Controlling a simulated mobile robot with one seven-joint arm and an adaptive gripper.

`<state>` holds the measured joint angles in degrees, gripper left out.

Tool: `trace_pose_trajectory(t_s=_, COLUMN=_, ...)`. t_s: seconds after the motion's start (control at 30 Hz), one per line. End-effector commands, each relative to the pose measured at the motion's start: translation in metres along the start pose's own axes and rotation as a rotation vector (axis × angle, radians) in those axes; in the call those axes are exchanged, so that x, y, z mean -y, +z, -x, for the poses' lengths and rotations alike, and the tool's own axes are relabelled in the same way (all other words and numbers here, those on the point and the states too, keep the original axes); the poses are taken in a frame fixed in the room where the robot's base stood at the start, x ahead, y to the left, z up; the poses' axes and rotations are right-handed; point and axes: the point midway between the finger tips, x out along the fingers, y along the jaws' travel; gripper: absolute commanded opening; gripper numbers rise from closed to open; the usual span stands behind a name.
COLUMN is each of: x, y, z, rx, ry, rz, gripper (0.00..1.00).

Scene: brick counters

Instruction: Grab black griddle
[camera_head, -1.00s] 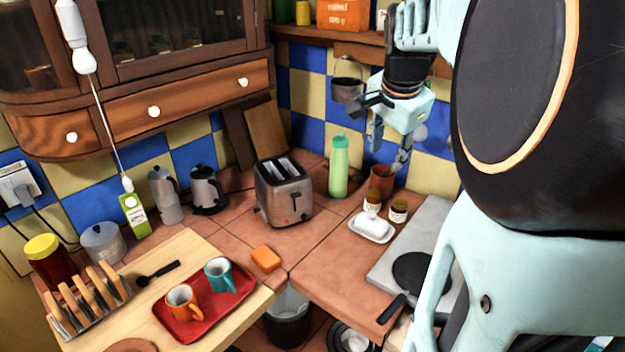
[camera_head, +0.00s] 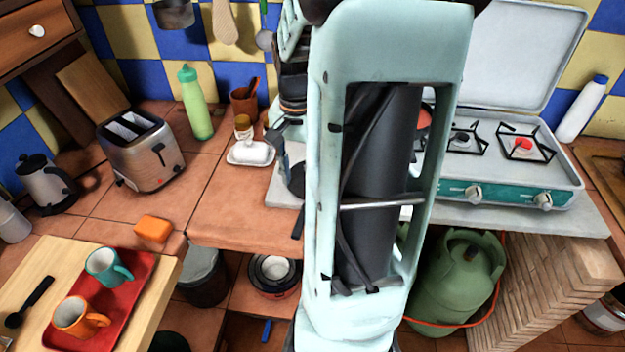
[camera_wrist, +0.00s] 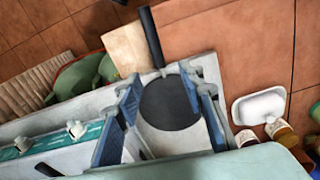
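The black griddle lies on a pale grey slab. In the wrist view its round dark plate (camera_wrist: 170,108) shows between my fingers, and its straight handle (camera_wrist: 152,38) points up past the slab's edge over the brown tiles. In the head view my arm hides most of it; a dark bit of its plate (camera_head: 297,180) and its handle (camera_head: 298,222) show left of the arm. My gripper (camera_wrist: 162,76) is open, one finger on each side of the plate near the handle end. I cannot tell its height above the griddle. Nothing is held.
A white butter dish (camera_wrist: 258,106) and jars (camera_wrist: 280,132) stand right of my gripper in the wrist view. A gas stove (camera_head: 510,165) is right of my arm. A toaster (camera_head: 140,150) and green bottle (camera_head: 195,105) stand at left. Bare tiles (camera_head: 225,215) lie in front.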

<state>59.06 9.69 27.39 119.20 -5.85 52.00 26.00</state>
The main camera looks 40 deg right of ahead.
Motion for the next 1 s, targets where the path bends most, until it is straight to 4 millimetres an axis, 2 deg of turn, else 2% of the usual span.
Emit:
trace_pose_trajectory(t_s=0.3, x=-0.001, y=0.004, z=-0.046, rx=0.011, ry=0.0, rz=0.005, gripper=0.36)
trace_pose_trajectory(t_s=0.57, x=-0.003, y=0.006, z=-0.067, rx=0.01, ry=0.0, rz=0.004, gripper=0.36)
trace_pose_trajectory(t_s=0.8, x=-0.005, y=0.011, z=-0.102, rx=0.009, ry=-0.001, rz=0.005, gripper=0.36)
trace_pose_trajectory(t_s=1.0, x=-0.005, y=0.011, z=-0.11, rx=0.007, ry=0.0, rz=0.005, gripper=0.36)
